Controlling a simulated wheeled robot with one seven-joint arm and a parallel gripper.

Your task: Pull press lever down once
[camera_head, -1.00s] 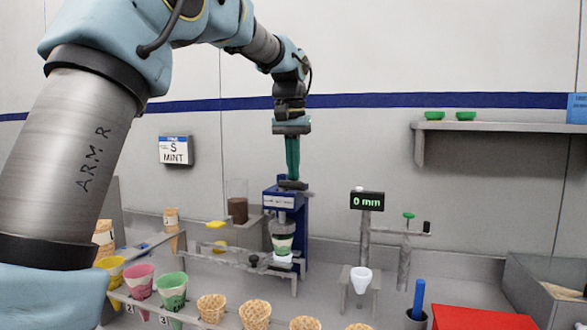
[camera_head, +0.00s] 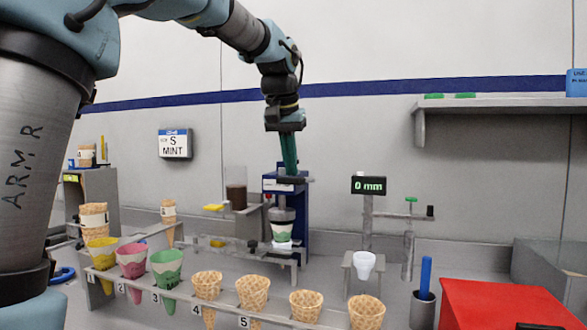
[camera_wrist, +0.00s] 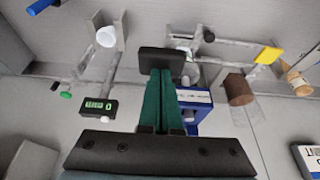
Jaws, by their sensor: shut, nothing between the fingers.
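The blue press (camera_head: 284,186) with a white label stands at the back wall, centre of the head view. Under its plunger sits a green-and-white cone cup (camera_head: 283,231). A flat dark piece that looks like the lever's end (camera_head: 303,180) is at the press top. My gripper (camera_head: 291,172) points down there with its green fingers shut and empty. In the wrist view the fingertips (camera_wrist: 160,74) meet or overlap the dark lever plate (camera_wrist: 162,62); I cannot tell whether they touch. The press body (camera_wrist: 192,102) is partly hidden behind the fingers.
A rack with several waffle cones and coloured cups (camera_head: 166,265) stands in front. A 0 mm display (camera_head: 368,185) stands right of the press, with a white cup (camera_head: 363,262) below. A red box (camera_head: 500,305) is at lower right.

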